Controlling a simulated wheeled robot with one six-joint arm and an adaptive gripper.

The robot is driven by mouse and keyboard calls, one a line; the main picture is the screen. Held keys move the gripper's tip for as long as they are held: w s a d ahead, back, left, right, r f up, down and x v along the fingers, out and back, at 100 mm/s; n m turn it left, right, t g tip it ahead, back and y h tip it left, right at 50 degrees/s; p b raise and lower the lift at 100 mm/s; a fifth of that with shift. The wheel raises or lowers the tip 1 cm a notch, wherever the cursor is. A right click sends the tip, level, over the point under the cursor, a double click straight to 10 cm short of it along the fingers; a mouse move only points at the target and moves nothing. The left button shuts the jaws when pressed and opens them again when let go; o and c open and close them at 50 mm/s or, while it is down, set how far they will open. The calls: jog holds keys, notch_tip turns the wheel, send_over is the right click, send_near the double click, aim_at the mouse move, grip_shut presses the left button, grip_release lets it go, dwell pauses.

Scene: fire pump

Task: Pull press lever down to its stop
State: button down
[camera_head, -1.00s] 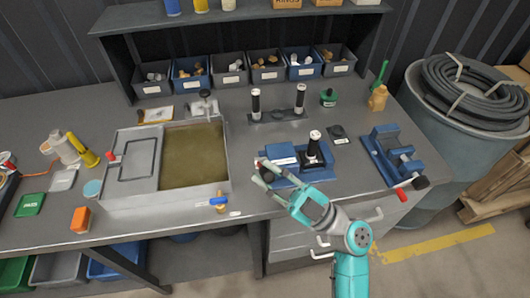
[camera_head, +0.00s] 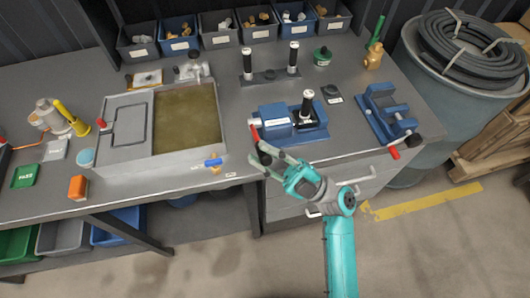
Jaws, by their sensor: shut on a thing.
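The blue press (camera_head: 276,113) stands on the grey bench, with a black-and-white cylinder (camera_head: 307,103) upright on its right part. Its lever (camera_head: 254,132) shows as a short red bar at the press's front left corner, with a dark end below it. My gripper (camera_head: 262,158) reaches up from the lower right to the bench's front edge. Its fingers are closed around the dark end of the lever. The fingers hide part of that end, and the lever's pivot is hard to make out.
A grey tank (camera_head: 137,173) stands left of the press, with a blue-handled valve (camera_head: 213,162) near its front. A blue vise (camera_head: 383,112) with a red handle stands to the right. Two black-and-white posts (camera_head: 270,76) stand behind. Drawers lie below the bench edge.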

jog(key=c, duration=1)
grip_release()
jog(key=shift+o, duration=0.2)
jog(key=shift+d+f, duration=0.2)
jog(key=s+d+f, duration=0.1)
jog(key=s+d, duration=0.1)
jog(key=d, duration=1.1)
jog(key=shift+s+d+f, duration=0.25)
jog(key=shift+s+d, duration=0.1)
jog(key=shift+s, duration=0.05)
